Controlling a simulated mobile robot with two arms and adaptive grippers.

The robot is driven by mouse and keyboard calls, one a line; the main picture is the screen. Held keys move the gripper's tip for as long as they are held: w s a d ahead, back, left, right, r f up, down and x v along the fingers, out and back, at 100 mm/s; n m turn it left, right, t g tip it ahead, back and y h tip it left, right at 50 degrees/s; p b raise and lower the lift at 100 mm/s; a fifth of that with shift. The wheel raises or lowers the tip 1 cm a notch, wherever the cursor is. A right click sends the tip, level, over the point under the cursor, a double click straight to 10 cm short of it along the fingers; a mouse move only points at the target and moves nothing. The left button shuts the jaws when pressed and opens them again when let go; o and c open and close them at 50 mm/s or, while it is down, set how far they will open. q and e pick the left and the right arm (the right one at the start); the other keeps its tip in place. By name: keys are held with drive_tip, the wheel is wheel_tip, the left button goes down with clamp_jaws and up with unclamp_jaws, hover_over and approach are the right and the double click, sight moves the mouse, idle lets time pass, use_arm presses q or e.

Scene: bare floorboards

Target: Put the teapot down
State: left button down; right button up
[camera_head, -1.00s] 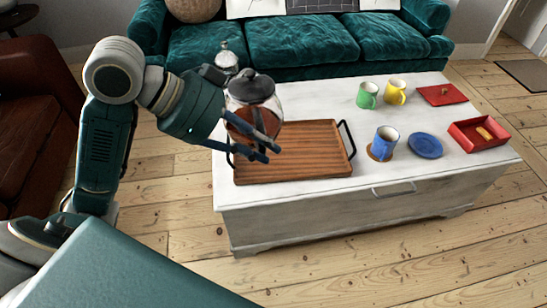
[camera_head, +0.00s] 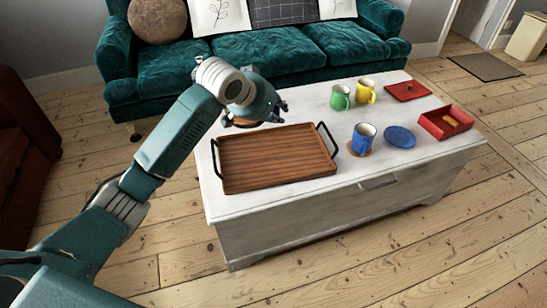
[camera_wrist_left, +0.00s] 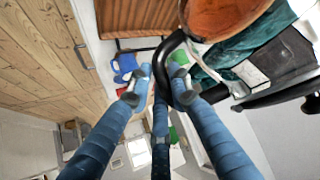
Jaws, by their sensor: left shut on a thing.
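My left gripper (camera_head: 278,112) is over the back left part of the white table, beyond the wooden tray. It is shut on the teapot (camera_head: 242,123), which is mostly hidden behind the gripper in the head view. In the left wrist view the teapot (camera_wrist_left: 225,14) shows as glass with brown tea, and its black handle (camera_wrist_left: 172,44) runs by the fingertips (camera_wrist_left: 158,92). Whether the teapot touches the tabletop cannot be told. My right gripper is not in view.
The tray (camera_head: 275,160) with black handles is empty. To its right on the table (camera_head: 300,97) are a blue mug (camera_head: 363,138), blue plate (camera_head: 399,137), green mug (camera_head: 340,97), yellow mug (camera_head: 365,91) and red box (camera_head: 445,122). A teal sofa (camera_head: 270,50) stands behind.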

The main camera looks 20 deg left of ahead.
use_arm(q)
drive_tip(key=f+b, duration=0.1)
drive_tip(key=f, duration=0.5)
drive_tip(key=w+f+b, duration=0.1)
drive_tip(key=f+b, duration=0.1)
drive_tip(key=f, duration=0.5)
drive_tip(key=w+f+b, duration=0.1)
drive_tip(key=f, duration=0.6)
drive_tip(key=shift+w+f+b, duration=0.1)
drive_tip(key=shift+f+b, duration=0.1)
drive_tip(key=shift+b, duration=0.15)
drive_tip(key=shift+f, duration=0.1)
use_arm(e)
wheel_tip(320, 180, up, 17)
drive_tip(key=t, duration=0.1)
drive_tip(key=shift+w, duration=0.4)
use_arm(q)
drive_tip(key=shift+f, duration=0.1)
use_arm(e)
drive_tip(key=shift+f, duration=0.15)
use_arm(q)
drive_tip(key=c, duration=1.7)
unclamp_jaws()
drive_tip(key=shift+a+f+n, duration=0.1)
drive_tip(key=shift+f+n, duration=0.05)
drive_tip(key=shift+n, duration=0.15)
drive_tip(key=shift+o, duration=0.7)
